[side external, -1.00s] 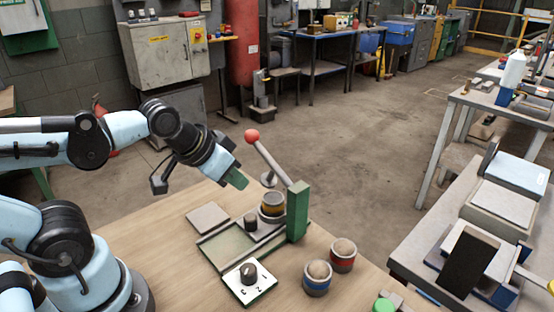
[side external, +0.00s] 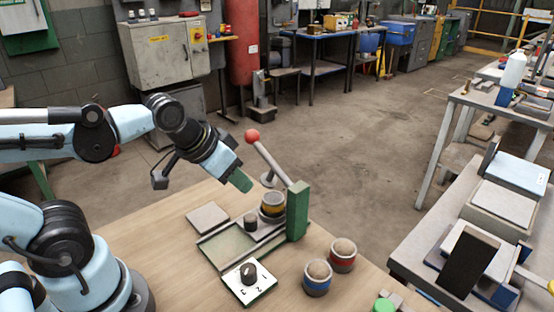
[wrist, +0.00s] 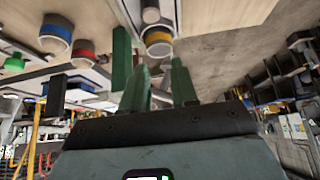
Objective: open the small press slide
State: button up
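The small press has a green post (side external: 298,212) and a slanted lever with a red ball (side external: 252,136). Its shallow green-edged tray (side external: 215,257) lies on the wooden table, with a dark cylindrical knob (side external: 250,222) at its back edge. I cannot tell for certain which part is the slide. A yellow-banded cup (side external: 272,206) stands beside the post. My gripper (side external: 241,181) is above the table, left of the lever and apart from the press. In the wrist view its two green fingers (wrist: 160,68) are separated and empty; the green post (wrist: 121,55) shows beside them.
A blue-banded cup (side external: 317,280) and a red-banded cup (side external: 342,256) stand right of the press. A white dial plate (side external: 248,288) with a black knob is in front. A flat square plate (side external: 207,218) lies behind the tray. A green button (side external: 383,305) is at the front edge.

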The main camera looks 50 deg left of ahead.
aim_at(250, 216)
jog(key=o, duration=0.5)
jog(key=shift+w+d+r+m+g, duration=0.1)
jog(key=shift+w+r+m+g, duration=0.3)
jog(key=shift+g, duration=0.6)
jog(key=shift+w+d+f+m+g, duration=0.2)
jog(key=shift+f+g, duration=0.55)
jog(key=shift+f, duration=1.2)
jog(key=shift+w+a+f+m+g, duration=0.1)
jog(key=shift+w+f+m+g, duration=0.2)
jog(key=shift+f+g, duration=1.05)
jog(key=shift+w+d+f+m+g, duration=0.1)
jog(key=shift+w+f+g, duration=0.15)
jog(key=shift+f, duration=2.25)
grip_shut()
